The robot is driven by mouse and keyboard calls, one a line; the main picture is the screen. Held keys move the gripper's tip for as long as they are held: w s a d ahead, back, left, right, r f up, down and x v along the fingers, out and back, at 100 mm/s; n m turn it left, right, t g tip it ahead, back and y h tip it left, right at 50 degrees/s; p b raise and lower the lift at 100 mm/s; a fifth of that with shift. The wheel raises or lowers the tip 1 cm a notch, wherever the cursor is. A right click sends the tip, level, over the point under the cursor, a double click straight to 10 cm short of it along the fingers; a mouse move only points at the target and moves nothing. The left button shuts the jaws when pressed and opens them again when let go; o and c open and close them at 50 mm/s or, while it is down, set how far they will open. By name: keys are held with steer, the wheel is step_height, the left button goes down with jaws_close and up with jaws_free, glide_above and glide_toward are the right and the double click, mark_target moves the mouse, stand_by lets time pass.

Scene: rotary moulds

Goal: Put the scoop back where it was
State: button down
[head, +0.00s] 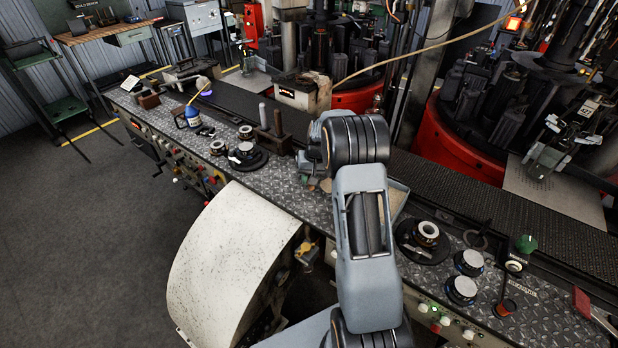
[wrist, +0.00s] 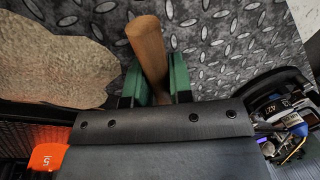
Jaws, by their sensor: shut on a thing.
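In the wrist view, my gripper (wrist: 156,82) has green fingers closed on a round brown wooden handle (wrist: 148,45), which I take to be the scoop's. The handle sticks out beyond the fingers over a grey diamond-plate surface (wrist: 220,30). The scoop's bowl cannot be made out. I cannot tell whether the handle touches the plate. In the head view, my arm covers most of the gripper and the scoop.
A rough tan lump (wrist: 50,60) lies close left of the fingers in the wrist view. The diamond-plate bench (head: 330,235) carries black dials, a blue bottle (head: 193,117) and a brown block with upright posts (head: 272,138). A dark conveyor (head: 490,220) runs behind.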

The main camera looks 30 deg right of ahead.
steer(key=c, duration=1)
jaws_free()
steer(key=shift+r, duration=0.1)
step_height(320, 180, up, 13)
steer(key=s+d, duration=0.1)
steer(key=d, duration=0.1)
steer(key=s+a+r, duration=0.4)
steer(key=a, duration=0.1)
steer(key=s+a+n+t, duration=0.1)
steer(key=s+a, duration=0.2)
steer(key=s, duration=0.4)
steer(key=s+a+n+t+h, duration=0.1)
steer(key=s+a, duration=0.2)
steer(key=s, duration=0.3)
steer(key=s+a+n+t+h, duration=0.1)
steer(key=s+a, duration=0.3)
steer(key=s, duration=0.3)
steer(key=shift+s+a+r+n+t, duration=0.1)
steer(key=shift+s+n+t, duration=0.2)
steer(key=shift+s, duration=0.05)
